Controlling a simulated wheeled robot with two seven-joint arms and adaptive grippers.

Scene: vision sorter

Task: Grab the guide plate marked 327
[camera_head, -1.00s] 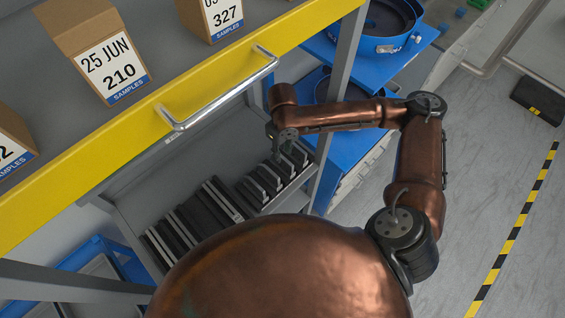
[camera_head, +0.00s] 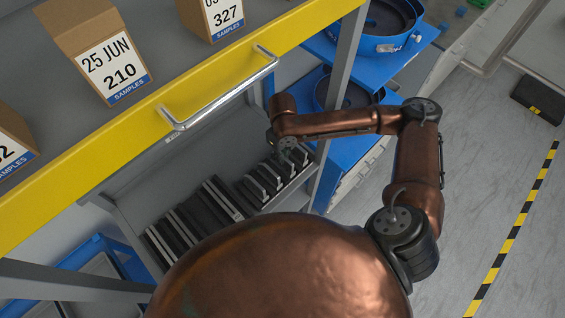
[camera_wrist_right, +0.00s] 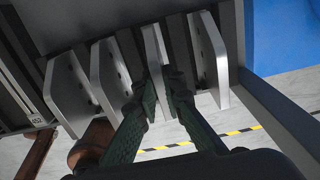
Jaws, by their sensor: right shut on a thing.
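Several grey guide plates stand on edge in dark racks on the shelf below the yellow-edged table. My right gripper (camera_head: 291,156) is among the right-hand group of plates. In the right wrist view its dark green fingers (camera_wrist_right: 162,82) are shut on a guide plate (camera_wrist_right: 154,50), which stands in the row with other plates on both sides. The marking of this plate is not visible, so I cannot tell its number. My left gripper is not in view.
A neighbouring plate (camera_wrist_right: 208,55) stands close on the right and another (camera_wrist_right: 110,75) on the left. A grey post (camera_head: 342,85) and a metal handle (camera_head: 220,95) are near my right arm. A sample box marked 327 (camera_head: 222,18) stands on the table.

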